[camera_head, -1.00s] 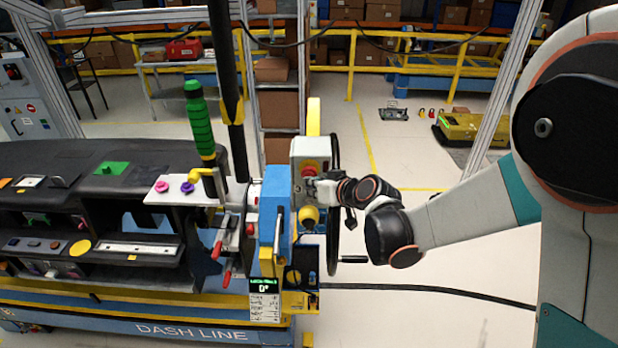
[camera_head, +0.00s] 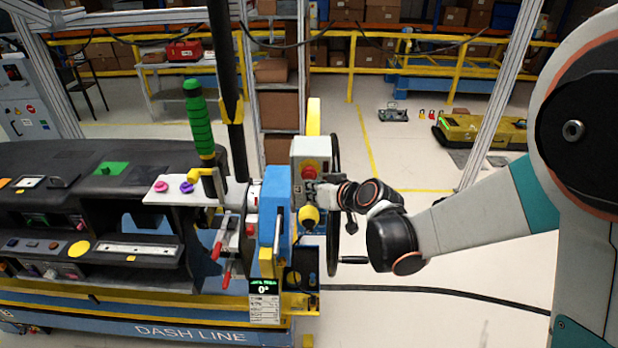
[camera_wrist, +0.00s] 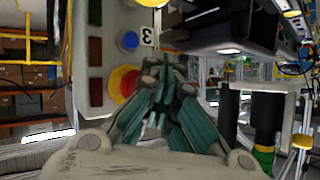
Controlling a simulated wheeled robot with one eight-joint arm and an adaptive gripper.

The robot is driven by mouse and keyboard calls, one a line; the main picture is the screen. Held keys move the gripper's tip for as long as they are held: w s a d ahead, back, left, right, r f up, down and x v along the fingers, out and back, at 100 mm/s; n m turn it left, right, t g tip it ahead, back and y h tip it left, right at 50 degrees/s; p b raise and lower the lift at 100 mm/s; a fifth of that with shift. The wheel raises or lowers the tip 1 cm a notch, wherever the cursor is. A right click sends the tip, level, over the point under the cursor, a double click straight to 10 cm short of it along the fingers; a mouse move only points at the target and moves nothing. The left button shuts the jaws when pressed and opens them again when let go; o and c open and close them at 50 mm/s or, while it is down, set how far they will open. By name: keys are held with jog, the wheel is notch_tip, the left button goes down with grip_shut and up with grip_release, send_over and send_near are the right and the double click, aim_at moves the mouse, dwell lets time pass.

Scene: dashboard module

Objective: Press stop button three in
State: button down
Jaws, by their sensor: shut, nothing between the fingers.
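Stop button three is a red mushroom button on a yellow ring (camera_head: 309,172), on the front of a pale control box (camera_head: 311,148). In the wrist view the red button (camera_wrist: 129,83) sits just left of the fingers, below a "3" label (camera_wrist: 147,37). My gripper (camera_head: 312,190) is in front of the box just below the button in the head view. In the wrist view its teal fingers (camera_wrist: 163,75) are together and empty, overlapping the ring's right edge. I cannot tell whether they touch it or how deep the button sits.
A blue button (camera_wrist: 129,40) and several dark rectangular buttons are near the red one. The dashboard (camera_head: 100,205) fills the left.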

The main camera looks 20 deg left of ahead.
jog(key=s, duration=0.2)
jog(key=s+d+b, duration=0.1)
jog(key=s, duration=0.2)
jog(key=shift+d, duration=0.1)
dwell(0.3)
jog(key=shift+w+d, duration=0.1)
dwell(0.3)
